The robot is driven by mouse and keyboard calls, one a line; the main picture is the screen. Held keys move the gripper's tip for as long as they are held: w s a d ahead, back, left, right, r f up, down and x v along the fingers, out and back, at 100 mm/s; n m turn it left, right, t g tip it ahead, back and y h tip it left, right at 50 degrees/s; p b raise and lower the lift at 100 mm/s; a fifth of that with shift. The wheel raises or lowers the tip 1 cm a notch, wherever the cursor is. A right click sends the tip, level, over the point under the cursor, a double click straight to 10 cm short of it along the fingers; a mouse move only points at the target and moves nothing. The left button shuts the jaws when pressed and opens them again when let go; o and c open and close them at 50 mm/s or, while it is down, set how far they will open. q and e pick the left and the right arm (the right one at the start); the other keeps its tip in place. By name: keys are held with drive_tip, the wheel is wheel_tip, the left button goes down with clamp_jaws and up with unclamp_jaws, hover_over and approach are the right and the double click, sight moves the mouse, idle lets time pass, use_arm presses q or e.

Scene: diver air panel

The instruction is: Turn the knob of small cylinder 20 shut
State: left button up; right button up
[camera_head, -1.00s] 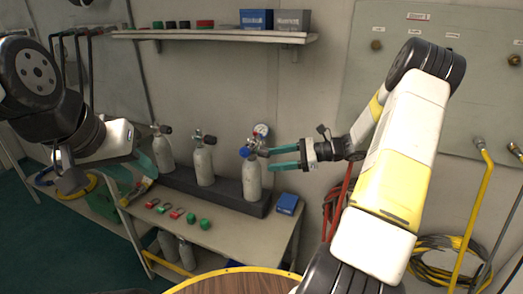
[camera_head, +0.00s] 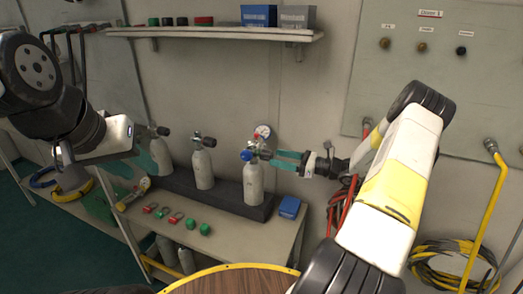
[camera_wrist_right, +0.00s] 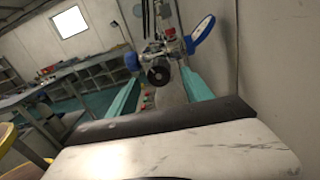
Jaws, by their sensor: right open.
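Three small grey cylinders stand upright in a dark rack on the bench; I cannot read a number on any. The right-hand cylinder (camera_head: 253,185) has a blue knob (camera_head: 246,155), a red part and a gauge (camera_head: 262,131) at its valve. My right gripper (camera_head: 272,158) is open, level with this valve, its teal fingers reaching in from the right. In the right wrist view a black round knob (camera_wrist_right: 158,73) lies between the fingers, with the blue knob (camera_wrist_right: 132,61) beside it. Contact cannot be told. My left gripper (camera_head: 138,162) is open, in front of the left-hand cylinder.
The middle cylinder (camera_head: 203,168) stands left of the valve. A blue box (camera_head: 289,207) and several red and green small items lie on the bench (camera_head: 225,225). A shelf (camera_head: 215,33) hangs above. Hoses (camera_head: 345,205) hang at the right.

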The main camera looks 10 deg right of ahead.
sight(271, 156)
drive_tip(key=shift+x, duration=1.95)
clamp_jaws()
